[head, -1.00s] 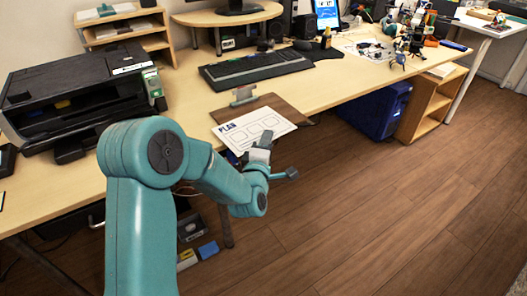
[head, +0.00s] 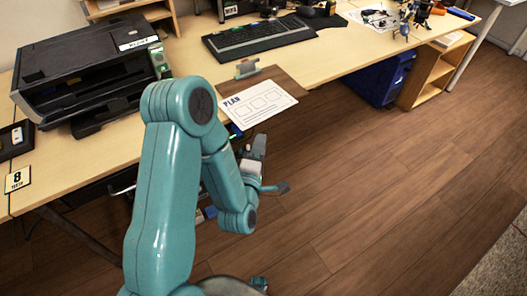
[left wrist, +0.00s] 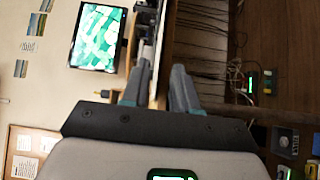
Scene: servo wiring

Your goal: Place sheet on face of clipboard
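The white sheet (head: 262,108), headed PLAN with drawn boxes, lies face up over the lower part of the brown clipboard (head: 288,82) at the desk's front edge. A strip of board shows above and to the right of the sheet. The grey clip (head: 247,69) is at the board's far edge, apart from the sheet. My left gripper (head: 258,146) is below and in front of the sheet, off the desk, apart from it. In the left wrist view its two fingers (left wrist: 160,78) are apart with nothing between them. My right gripper is not in view.
A black keyboard (head: 260,38) lies behind the clipboard. A black printer (head: 85,75) stands at the left of the desk. A blue bin (head: 385,80) and a wooden shelf unit (head: 435,75) stand under the desk's right part.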

